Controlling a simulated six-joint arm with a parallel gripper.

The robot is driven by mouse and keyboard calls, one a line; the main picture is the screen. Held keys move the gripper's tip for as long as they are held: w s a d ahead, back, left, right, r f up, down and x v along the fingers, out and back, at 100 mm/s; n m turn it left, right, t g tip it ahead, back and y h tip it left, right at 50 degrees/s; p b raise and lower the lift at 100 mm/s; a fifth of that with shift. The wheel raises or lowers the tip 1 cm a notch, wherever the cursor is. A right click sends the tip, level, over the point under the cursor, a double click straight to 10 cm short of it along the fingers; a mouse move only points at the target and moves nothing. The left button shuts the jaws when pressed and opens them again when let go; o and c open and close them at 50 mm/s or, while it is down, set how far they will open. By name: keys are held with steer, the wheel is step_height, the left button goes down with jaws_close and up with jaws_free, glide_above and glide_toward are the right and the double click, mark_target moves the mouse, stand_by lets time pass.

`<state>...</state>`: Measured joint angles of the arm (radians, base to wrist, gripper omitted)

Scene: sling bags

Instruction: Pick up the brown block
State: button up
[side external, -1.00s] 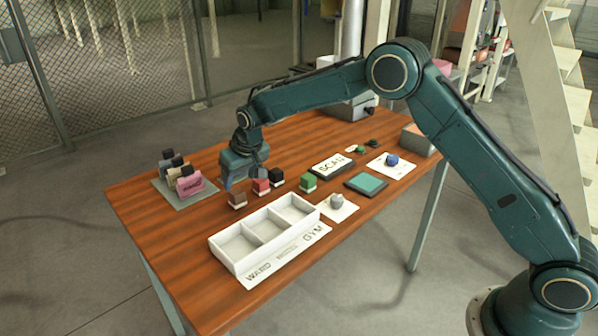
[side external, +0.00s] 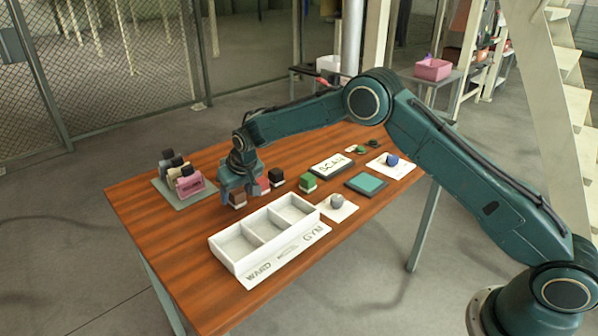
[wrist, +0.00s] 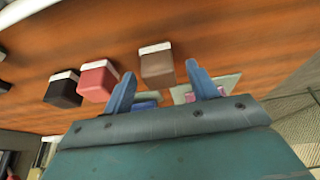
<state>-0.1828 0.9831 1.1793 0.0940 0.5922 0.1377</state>
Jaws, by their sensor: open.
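The brown block (side external: 237,201), with a white band at its base, stands on the wooden table behind the white divided tray. My gripper (side external: 243,186) is low over it, fingers pointing down, and partly hides it. In the wrist view the brown block (wrist: 157,66) shows between and just beyond the tips of my open gripper (wrist: 160,72). The side view does not clearly show whether the fingers touch it. Nothing is held.
A red block (wrist: 97,80) and a black block (wrist: 64,90) stand close beside it. A green block (side external: 308,183) is further right. The white three-compartment tray (side external: 232,258) is in front. Small sling bags (side external: 190,186) stand on a grey mat to the left.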

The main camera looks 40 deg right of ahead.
steer(key=shift+w+f, duration=0.25)
steer(key=shift+f, duration=0.2)
steer(key=c, duration=1.1)
